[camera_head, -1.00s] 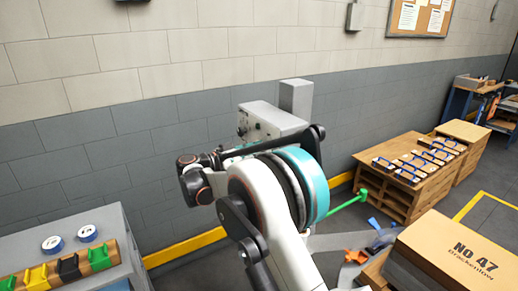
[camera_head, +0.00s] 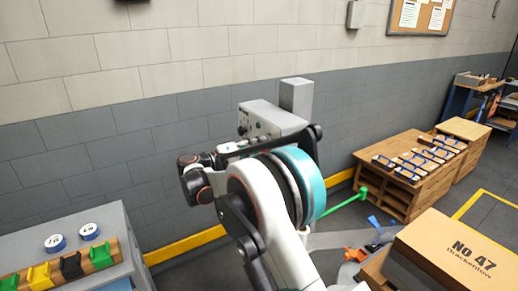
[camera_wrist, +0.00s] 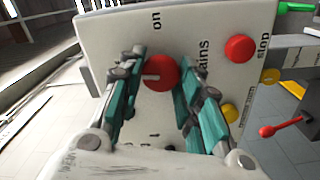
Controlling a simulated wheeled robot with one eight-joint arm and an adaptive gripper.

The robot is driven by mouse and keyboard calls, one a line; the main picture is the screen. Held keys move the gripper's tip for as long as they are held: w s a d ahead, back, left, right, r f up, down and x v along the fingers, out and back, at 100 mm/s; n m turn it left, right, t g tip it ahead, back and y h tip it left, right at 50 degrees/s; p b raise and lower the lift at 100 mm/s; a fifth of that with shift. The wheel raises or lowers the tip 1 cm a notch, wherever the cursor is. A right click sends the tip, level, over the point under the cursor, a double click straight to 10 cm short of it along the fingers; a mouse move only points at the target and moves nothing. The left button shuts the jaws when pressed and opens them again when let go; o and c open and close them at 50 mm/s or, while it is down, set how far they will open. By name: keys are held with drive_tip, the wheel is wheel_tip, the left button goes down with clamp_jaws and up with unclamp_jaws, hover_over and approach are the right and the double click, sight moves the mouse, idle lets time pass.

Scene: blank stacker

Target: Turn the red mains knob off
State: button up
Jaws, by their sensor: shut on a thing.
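The red mains knob (camera_wrist: 162,73) is round with a pale mark on its left side. It sits on a pale panel (camera_wrist: 215,22) in the wrist view, beside a partly covered label reading "ains", with "on" printed above. My gripper (camera_wrist: 160,69) has its teal fingers on either side of the knob and is shut on it. The fingers hide parts of the panel and the lower print. In the head view the grey control box (camera_head: 272,119) stands by the wall; my arm hides the knob and fingers there.
A red stop button (camera_wrist: 240,48) and a yellow button (camera_wrist: 229,111) lie right of the knob. A red-tipped lever (camera_wrist: 268,131) sticks out farther right. A wooden bench (camera_head: 408,180) and a cardboard box (camera_head: 462,250) stand at right, a grey cabinet (camera_head: 90,222) at left.

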drive_tip(key=shift+n, duration=0.9)
drive_tip(key=o, duration=1.1)
drive_tip(key=shift+a, duration=0.1)
drive_tip(key=v, duration=1.2)
